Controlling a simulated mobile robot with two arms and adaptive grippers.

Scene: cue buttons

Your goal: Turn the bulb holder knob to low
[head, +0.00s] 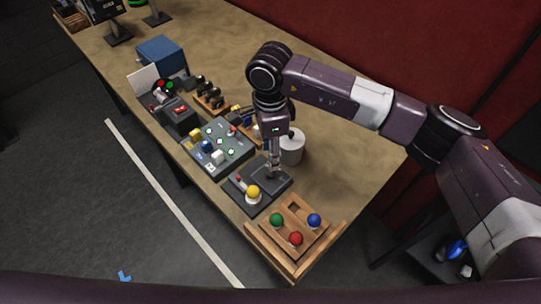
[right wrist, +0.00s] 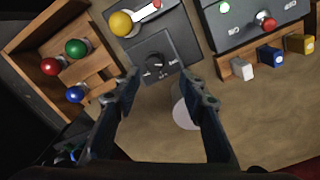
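The bulb holder (head: 243,203) is a dark grey base with a yellow ball-shaped bulb (head: 253,191) on its near side. In the right wrist view its black round knob (right wrist: 155,64) sits on a dark plate with small white markings, too small to read surely. My right gripper (head: 272,173) points down over the knob end of the holder and hides the knob in the head view. In the right wrist view the fingers of my right gripper (right wrist: 160,76) are spread, one on each side of the knob, with nothing between them. My left gripper is not in view.
A wooden tray (head: 262,243) with green, red and blue balls stands at the near end. A white cylinder (head: 292,148) stands close behind my right gripper. A grey panel of colored buttons (head: 222,158) lies to the left. The table right of the cylinder is clear.

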